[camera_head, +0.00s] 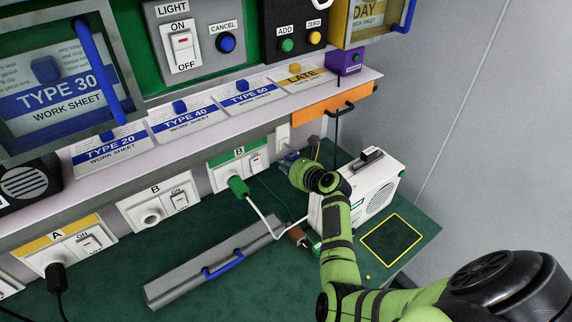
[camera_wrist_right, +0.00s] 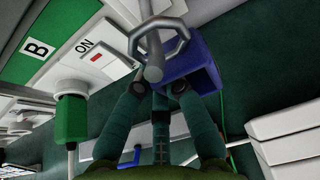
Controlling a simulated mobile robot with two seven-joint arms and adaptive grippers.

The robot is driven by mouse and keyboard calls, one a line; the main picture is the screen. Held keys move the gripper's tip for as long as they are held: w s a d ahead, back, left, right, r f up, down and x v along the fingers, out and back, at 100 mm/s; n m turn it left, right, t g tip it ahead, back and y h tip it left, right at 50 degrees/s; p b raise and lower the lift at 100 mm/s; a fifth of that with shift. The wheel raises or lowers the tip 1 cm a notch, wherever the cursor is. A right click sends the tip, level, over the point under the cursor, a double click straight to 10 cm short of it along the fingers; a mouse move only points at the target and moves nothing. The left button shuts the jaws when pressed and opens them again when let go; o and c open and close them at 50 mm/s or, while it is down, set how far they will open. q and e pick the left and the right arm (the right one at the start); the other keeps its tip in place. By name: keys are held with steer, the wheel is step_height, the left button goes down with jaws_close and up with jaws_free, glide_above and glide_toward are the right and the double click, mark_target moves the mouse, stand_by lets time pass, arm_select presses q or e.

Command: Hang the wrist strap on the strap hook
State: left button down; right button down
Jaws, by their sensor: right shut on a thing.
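My right gripper (camera_head: 297,170) is at the back of the green bench, by the wall beneath the shelf. In the right wrist view, its teal fingers (camera_wrist_right: 157,98) are shut at a blue block-like piece, which looks like the wrist strap (camera_wrist_right: 203,62). A grey metal ring (camera_wrist_right: 183,42) appears beside the blue piece. A grey rod with a rounded end, probably the strap hook (camera_wrist_right: 152,72), crosses the ring. The ring looks as if it is around the rod, but depth is hard to judge. The fingers hide part of the strap. My left gripper is not in view.
A white box-like device (camera_head: 374,187) stands close right of my right arm. A green plug (camera_head: 238,187) with a white cable sits in socket B, left of the gripper. A grey case with a blue handle (camera_head: 222,264) lies in front. An orange drawer (camera_head: 318,108) is above.

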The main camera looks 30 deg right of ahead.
steer(key=shift+s+a+f, duration=0.1)
steer(key=shift+f, duration=0.2)
steer(key=c, duration=1.2)
jaws_free()
steer(key=shift+c, duration=0.2)
steer(key=shift+r, duration=0.1)
steer(key=v, duration=1.2)
